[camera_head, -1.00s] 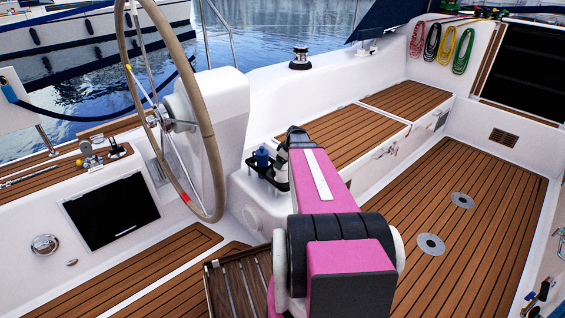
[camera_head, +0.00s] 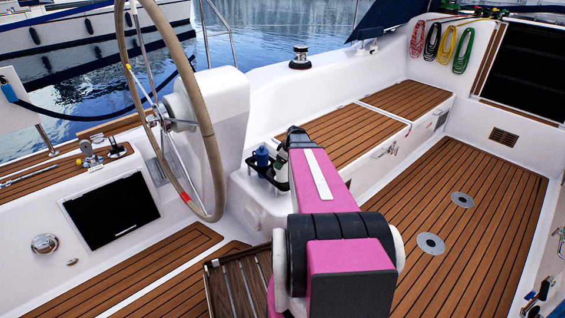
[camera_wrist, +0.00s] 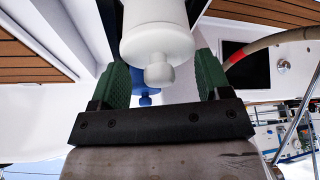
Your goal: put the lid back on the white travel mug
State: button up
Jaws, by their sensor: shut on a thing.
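The white lid (camera_wrist: 157,47), with its round knob, is between the green fingers of my gripper (camera_wrist: 160,78) in the wrist view, which is upside down. My gripper is shut on the lid. The white travel mug (camera_wrist: 158,10) is in line with the lid, directly beyond it. I see no clear gap between them, but cannot tell whether the lid is fully seated. In the head view my gripper (camera_head: 284,152) is small, at the rack, and my arm hides much of the mug.
A blue mug (camera_head: 262,157) stands in the dark rack (camera_head: 256,172) beside the white one; its blue knob (camera_wrist: 145,99) shows in the wrist view. The steering wheel (camera_head: 208,135) and its white pedestal (camera_head: 222,105) stand to the left. Wooden bench seats (camera_head: 345,135) lie beyond.

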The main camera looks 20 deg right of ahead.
dwell(0.3)
jog(key=o, duration=1)
jog(key=shift+r, duration=0.1)
jog(key=shift+r, duration=3.4)
grip_shut()
jog(key=shift+f, duration=2.05)
jog(key=shift+r, duration=0.15)
